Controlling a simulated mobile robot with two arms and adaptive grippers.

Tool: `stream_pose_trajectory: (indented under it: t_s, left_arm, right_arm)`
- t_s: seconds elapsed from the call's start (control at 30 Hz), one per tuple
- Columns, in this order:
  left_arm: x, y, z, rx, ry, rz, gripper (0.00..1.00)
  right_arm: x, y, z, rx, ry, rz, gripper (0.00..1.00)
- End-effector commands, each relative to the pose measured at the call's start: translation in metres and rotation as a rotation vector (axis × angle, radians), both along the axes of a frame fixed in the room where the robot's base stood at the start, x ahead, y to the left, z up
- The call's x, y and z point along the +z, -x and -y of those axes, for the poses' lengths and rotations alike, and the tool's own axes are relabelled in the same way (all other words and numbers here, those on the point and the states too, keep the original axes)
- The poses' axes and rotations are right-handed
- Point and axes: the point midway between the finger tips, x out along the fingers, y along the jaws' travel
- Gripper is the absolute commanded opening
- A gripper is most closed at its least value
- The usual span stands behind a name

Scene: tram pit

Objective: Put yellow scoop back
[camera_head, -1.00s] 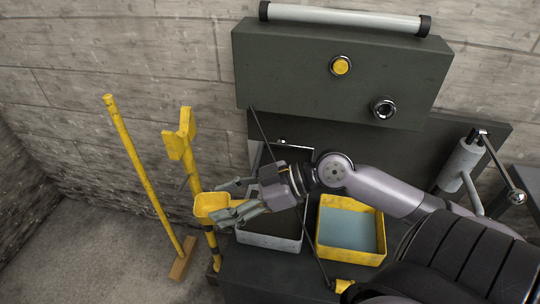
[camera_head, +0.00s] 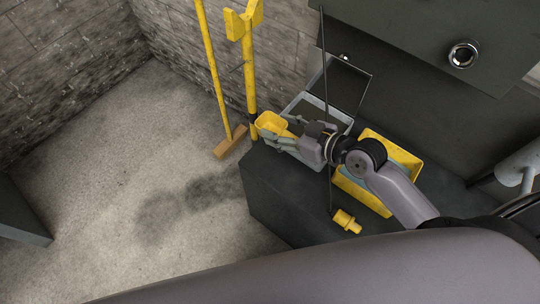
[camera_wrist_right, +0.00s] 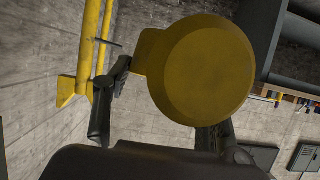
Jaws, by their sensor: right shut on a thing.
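The yellow scoop (camera_head: 270,122) is in my right gripper (camera_head: 278,138), which is shut on it, above the left back corner of the dark bench. In the right wrist view the scoop (camera_wrist_right: 205,68) shows as a large yellow round shape between the fingers and hides much of the grip. A yellow post (camera_head: 250,85) with a bracket (camera_head: 238,22) stands just behind and left of the scoop; it also shows in the wrist view (camera_wrist_right: 88,60). I cannot tell whether scoop and post touch. My left gripper is not in view.
A grey open-lidded box (camera_head: 342,118) and a yellow tray (camera_head: 405,158) sit on the dark bench (camera_head: 275,195), with a small yellow part (camera_head: 346,221) in front. A thin dark rod (camera_head: 324,60) rises near my wrist. A yellow-handled broom (camera_head: 212,75) stands left. The floor left is clear.

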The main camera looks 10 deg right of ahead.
Motion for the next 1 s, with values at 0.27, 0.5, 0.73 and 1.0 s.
stream_pose_trajectory:
  t_s: [0.27,0.5,0.73,1.0]
  left_arm:
    - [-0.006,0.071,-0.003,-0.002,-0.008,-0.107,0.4]
    - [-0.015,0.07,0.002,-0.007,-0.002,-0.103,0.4]
    - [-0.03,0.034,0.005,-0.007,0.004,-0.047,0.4]
    - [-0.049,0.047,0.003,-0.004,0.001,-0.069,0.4]
  right_arm:
    - [-0.001,0.0,0.0,0.0,0.0,0.0,0.22]
    - [-0.049,0.001,0.0,-0.001,0.0,-0.006,0.22]
    - [-0.112,0.001,0.0,0.001,0.001,-0.003,0.22]
    - [-0.156,0.001,0.0,0.0,0.001,-0.001,0.22]
